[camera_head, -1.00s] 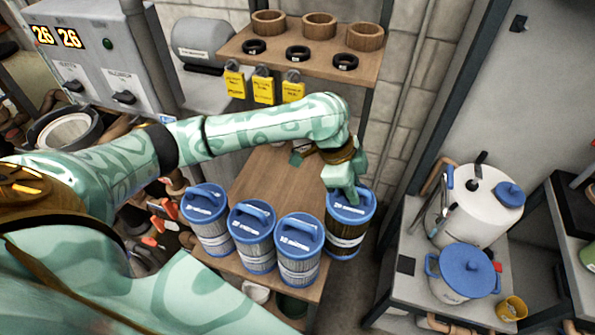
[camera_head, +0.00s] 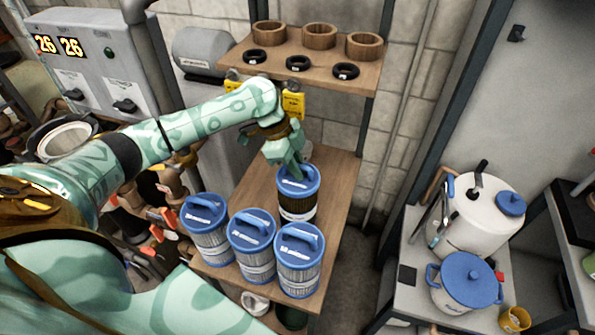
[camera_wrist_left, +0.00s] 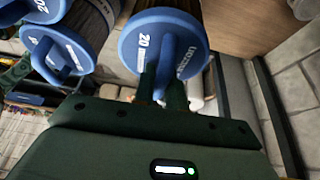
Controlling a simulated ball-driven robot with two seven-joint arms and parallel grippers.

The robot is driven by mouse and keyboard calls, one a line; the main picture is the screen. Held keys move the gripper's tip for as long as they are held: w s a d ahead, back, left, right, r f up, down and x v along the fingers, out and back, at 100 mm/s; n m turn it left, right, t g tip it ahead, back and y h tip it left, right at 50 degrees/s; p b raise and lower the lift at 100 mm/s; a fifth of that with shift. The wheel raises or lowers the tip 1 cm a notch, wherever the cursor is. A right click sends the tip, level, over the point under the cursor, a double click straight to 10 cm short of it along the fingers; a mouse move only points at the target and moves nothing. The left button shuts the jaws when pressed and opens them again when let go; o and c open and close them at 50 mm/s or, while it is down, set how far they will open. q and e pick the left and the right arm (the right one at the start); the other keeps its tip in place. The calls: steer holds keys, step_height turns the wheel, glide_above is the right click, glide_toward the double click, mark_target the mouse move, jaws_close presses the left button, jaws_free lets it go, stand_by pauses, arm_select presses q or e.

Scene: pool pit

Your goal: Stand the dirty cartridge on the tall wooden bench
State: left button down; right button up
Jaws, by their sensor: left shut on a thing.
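The dirty cartridge (camera_head: 297,206), with dark brown pleats and a blue cap, is upright over the wooden bench (camera_head: 335,195). My left gripper (camera_head: 288,168) is shut on its cap handle from above. In the left wrist view the fingers (camera_wrist_left: 162,82) close on the handle of the blue cap (camera_wrist_left: 135,45). The cartridge's foot is partly hidden by a front cartridge, so I cannot tell whether it touches the bench. My right gripper is not in view.
Several paler cartridges with blue caps, such as the left one (camera_head: 207,228), stand along the bench's front edge. A shelf (camera_head: 325,68) with wooden rings and black rings hangs behind. The bench's right strip is clear. A grey table (camera_head: 405,250) with pots stands right.

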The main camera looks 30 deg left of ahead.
arm_select(q)
steer(key=shift+f, duration=0.85)
steer(key=c, duration=1.4)
jaws_free()
steer(key=shift+f, duration=0.1)
steer(key=shift+c, duration=0.2)
steer(key=p+v, duration=0.1)
steer(key=v, duration=0.6)
steer(key=shift+a+r, duration=0.1)
steer(key=shift+r, duration=0.25)
